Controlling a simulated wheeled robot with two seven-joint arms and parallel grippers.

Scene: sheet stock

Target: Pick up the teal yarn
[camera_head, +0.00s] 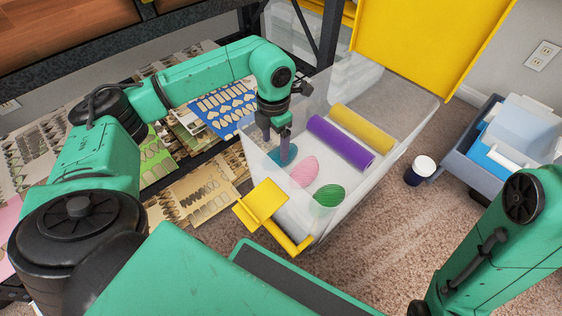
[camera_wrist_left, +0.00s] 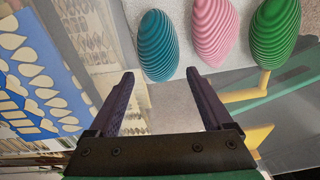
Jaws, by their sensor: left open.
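The teal yarn (camera_head: 289,156) is an egg-shaped ribbed ball inside a clear bin (camera_head: 375,179), near its left wall. My left gripper (camera_head: 286,160) reaches down into the bin from above, right at the teal yarn and partly covering it. In the left wrist view the teal yarn (camera_wrist_left: 158,45) lies just beyond the fingertips of the open left gripper (camera_wrist_left: 161,80). Nothing shows between the fingers. My right gripper is out of view; only part of my right arm shows in the head view.
Pink yarn (camera_head: 304,171) and green yarn (camera_head: 329,195) lie beside the teal one. A purple roll (camera_head: 340,142) and a yellow roll (camera_head: 362,129) lie farther back in the bin. The bin has a yellow latch (camera_head: 262,203) and a raised yellow lid (camera_head: 430,40). Shelves with sheets stand left.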

